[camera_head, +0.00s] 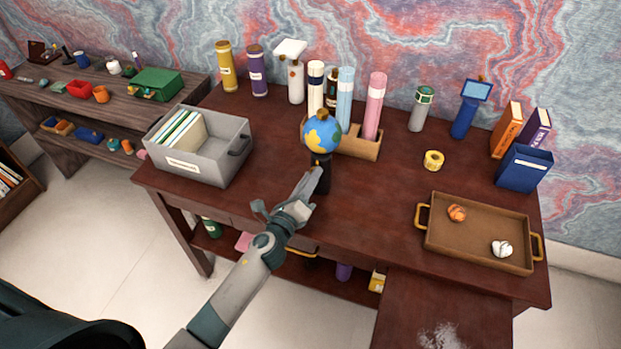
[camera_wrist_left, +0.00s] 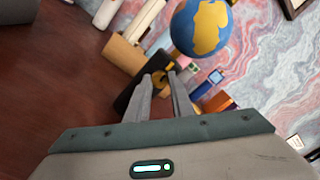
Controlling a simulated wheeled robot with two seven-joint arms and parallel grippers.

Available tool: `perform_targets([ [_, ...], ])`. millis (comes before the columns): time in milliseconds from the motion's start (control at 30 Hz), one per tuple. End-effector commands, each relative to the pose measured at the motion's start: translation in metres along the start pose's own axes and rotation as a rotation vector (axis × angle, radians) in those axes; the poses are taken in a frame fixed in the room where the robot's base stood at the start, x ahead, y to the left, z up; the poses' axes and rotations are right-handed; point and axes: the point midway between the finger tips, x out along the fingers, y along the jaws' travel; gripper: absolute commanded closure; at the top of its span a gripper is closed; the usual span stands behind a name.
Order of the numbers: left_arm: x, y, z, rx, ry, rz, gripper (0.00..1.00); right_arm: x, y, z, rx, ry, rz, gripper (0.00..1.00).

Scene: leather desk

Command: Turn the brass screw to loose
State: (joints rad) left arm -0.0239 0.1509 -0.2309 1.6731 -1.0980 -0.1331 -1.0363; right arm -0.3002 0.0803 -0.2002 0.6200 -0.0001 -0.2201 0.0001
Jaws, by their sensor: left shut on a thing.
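A blue and yellow globe (camera_head: 322,135) sits on a black stand (camera_head: 324,184) near the middle of the desk. It also shows at the top of the left wrist view (camera_wrist_left: 201,27). The brass screw (camera_wrist_left: 159,77) is on the side of the black stand, between my fingertips in the left wrist view. My left gripper (camera_head: 316,172) reaches the stand from the front and is shut on the brass screw; its fingers (camera_wrist_left: 161,82) partly cover it. The screw's thread is hidden. My right gripper is not in view.
A grey file box (camera_head: 232,160) stands to the left. A wooden holder (camera_head: 362,145) with tubes is close behind the globe. A brown tray (camera_head: 470,254) with two small items lies at the right, and a yellow tape roll (camera_head: 433,160) behind it. The desk between globe and tray is clear.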

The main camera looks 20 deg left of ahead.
Motion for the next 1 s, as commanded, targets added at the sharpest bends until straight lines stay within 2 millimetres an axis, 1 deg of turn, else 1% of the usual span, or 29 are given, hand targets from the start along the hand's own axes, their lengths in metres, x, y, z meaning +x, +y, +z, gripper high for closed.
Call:
perform_targets([
  [367,-0.0003,0.0006,-0.0005,-0.274,0.000,0.000,1.00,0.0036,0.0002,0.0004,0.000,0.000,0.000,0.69],
  [1000,-0.0004,0.0009,-0.0003,-0.884,0.000,0.001,1.00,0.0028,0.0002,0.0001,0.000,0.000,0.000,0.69],
])
